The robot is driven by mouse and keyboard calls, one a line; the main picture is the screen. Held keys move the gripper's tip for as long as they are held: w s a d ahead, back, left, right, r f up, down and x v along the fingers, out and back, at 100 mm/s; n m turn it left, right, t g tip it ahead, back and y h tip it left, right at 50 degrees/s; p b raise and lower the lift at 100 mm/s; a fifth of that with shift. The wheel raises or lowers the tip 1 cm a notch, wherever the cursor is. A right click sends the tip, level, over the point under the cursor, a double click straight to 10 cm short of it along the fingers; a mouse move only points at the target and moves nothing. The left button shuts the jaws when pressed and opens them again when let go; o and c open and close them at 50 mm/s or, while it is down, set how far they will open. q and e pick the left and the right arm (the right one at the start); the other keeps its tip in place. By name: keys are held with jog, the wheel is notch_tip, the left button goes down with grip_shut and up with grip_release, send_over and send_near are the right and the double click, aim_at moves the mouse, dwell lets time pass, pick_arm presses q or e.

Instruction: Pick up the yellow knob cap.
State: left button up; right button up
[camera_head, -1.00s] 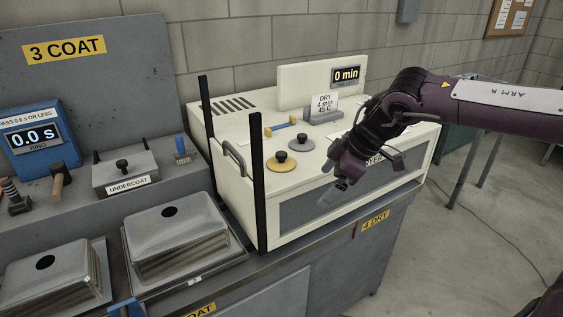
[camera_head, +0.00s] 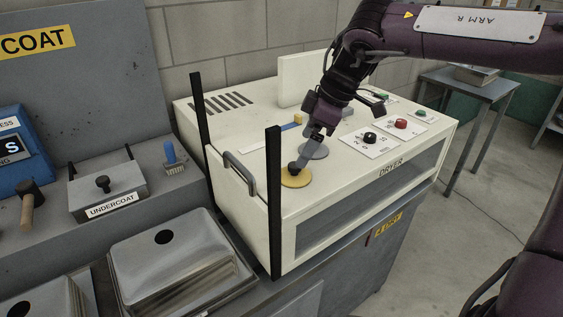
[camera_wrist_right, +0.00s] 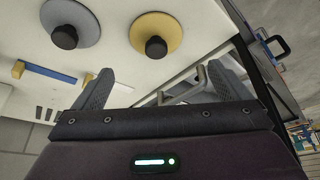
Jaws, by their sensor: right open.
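The yellow knob cap (camera_head: 297,180), a flat yellow disc with a black knob, lies on top of the white dryer near its left front. It also shows in the right wrist view (camera_wrist_right: 172,30), top centre, beyond the fingertips. My right gripper (camera_head: 303,159) reaches down over the cap from above, its fingers close to the black knob. In the right wrist view my right gripper (camera_wrist_right: 161,76) is open, with nothing between its fingers. I cannot tell whether a finger touches the knob. My left gripper is not in view.
A grey knob cap (camera_head: 314,151) lies just behind the yellow one. A blue bar with yellow ends (camera_head: 288,127) lies behind them. A black post (camera_head: 275,205) stands at the dryer's left front corner. Knob dials (camera_head: 369,139) sit to the right.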

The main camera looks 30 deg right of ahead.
aim_at(294, 171)
jog(key=shift+w+a+f, duration=0.2)
jog(key=shift+w+f, duration=0.35)
jog(key=shift+f, duration=0.05)
jog(key=f+p, duration=0.2)
jog(key=f, duration=0.1)
jog(key=shift+a+f, duration=0.25)
jog(key=shift+a, duration=0.1)
jog(key=x, duration=0.1)
jog(key=p+x, duration=0.1)
jog(key=shift+w+f, duration=0.3)
jog(key=shift+w, duration=0.05)
jog(key=shift+s, duration=0.1)
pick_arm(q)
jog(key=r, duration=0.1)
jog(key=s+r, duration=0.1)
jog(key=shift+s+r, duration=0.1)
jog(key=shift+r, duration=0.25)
pick_arm(e)
jog(key=c, duration=1.1)
